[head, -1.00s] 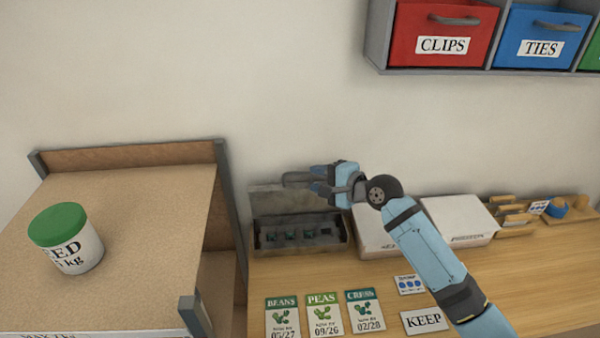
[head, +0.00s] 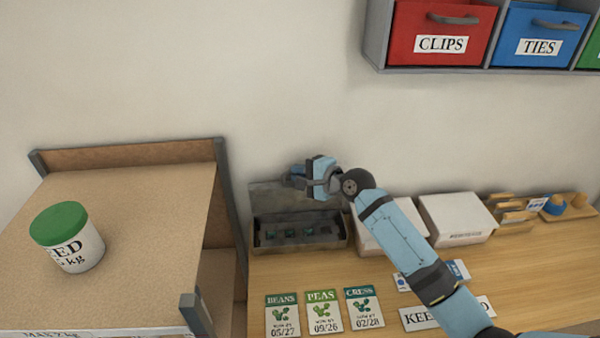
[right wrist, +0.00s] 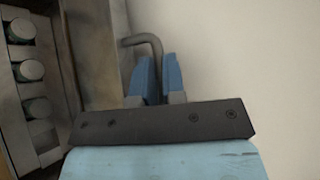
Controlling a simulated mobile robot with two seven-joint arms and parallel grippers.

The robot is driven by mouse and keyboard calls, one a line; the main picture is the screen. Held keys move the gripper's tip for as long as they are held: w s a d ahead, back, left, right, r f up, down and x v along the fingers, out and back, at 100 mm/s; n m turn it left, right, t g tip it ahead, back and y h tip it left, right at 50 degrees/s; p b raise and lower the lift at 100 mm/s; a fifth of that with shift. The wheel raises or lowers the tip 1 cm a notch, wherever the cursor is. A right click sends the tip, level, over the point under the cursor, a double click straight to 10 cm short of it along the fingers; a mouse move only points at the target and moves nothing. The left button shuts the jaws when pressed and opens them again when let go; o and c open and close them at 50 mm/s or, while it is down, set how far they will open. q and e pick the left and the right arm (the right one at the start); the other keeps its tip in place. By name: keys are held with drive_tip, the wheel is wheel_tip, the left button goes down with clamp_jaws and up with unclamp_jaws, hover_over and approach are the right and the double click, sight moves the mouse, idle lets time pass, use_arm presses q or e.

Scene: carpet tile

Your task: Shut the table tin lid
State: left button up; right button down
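The table tin (head: 318,246), a dark grey box with several small green-topped items inside, sits on the table by the shelf unit. Its lid (head: 262,196) stands up open at the back, near the wall. A dark bent handle (right wrist: 153,42) joins the lid's side in the right wrist view. My right gripper (head: 298,176) is at the raised lid, above the tin. In the right wrist view its blue fingers (right wrist: 157,78) lie close on both sides of the handle and look shut on it. My left gripper is out of view.
A seed tub with a green lid (head: 67,237) stands on the shelf unit (head: 140,190) at left. Seed packets (head: 323,312) lie in front of the tin. White boxes (head: 457,217) stand to its right. Wall bins (head: 440,32) hang above right.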

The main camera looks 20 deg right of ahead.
drive_tip(key=shift+s, duration=0.1)
drive_tip(key=s+a+f+n+t+y+b, duration=0.1)
drive_tip(key=s+f+n+t+y+b, duration=0.1)
drive_tip(key=s+b, duration=0.5)
drive_tip(key=shift+s+a+f+n+t, duration=0.3)
drive_tip(key=shift+s+f+n+t, duration=0.1)
drive_tip(key=shift+n+t, duration=0.45)
drive_tip(key=c, duration=1.2)
unclamp_jaws()
